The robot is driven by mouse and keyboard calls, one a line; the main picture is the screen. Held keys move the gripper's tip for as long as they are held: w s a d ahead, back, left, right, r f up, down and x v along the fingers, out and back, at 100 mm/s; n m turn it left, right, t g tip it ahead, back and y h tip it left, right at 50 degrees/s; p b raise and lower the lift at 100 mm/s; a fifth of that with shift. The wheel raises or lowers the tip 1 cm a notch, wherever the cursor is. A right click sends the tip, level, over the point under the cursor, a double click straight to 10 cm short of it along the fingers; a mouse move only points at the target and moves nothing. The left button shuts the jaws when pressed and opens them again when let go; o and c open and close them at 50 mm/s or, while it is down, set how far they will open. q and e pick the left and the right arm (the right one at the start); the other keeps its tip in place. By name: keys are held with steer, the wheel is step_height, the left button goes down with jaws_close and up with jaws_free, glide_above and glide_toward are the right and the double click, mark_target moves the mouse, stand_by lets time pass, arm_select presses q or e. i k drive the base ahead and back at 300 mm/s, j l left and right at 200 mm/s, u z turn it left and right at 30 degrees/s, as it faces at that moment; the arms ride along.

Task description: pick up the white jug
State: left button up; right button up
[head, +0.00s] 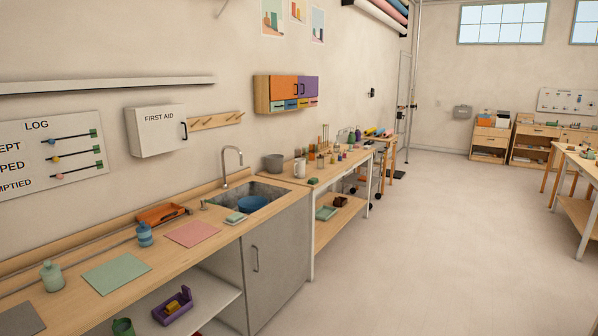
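A white jug (299,168) stands upright on the wooden table (323,182) just past the sink counter. It is small in the head view, near the table's left end. Bottles and small items stand behind and to the right of it. A grey pot (273,163) stands just to its left. Neither of my grippers is in view.
The sink (262,192) with a blue bowl (252,204) and a tall tap lies nearer, in a long wooden counter. Mats, bottles and an orange tray (160,214) are on the counter. The floor (430,250) to the right is clear.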

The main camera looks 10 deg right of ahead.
mark_target(300, 164)
steer(key=i+l+z, duration=0.35)
steer(key=i, duration=0.5)
steer(key=i+l+z, duration=0.3)
steer(key=i, duration=0.6)
steer(key=i+j+z, duration=0.1)
steer(key=i+z, duration=0.25)
steer(key=i, duration=0.55)
steer(key=i+l+u, duration=0.1)
steer(key=i, duration=0.95)
steer(key=i+j+u, duration=0.1)
steer(key=i+u, duration=0.55)
steer(key=u, duration=0.15)
steer(key=i+u, duration=0.4)
steer(key=k+l, duration=0.05)
steer(key=k, duration=0.05)
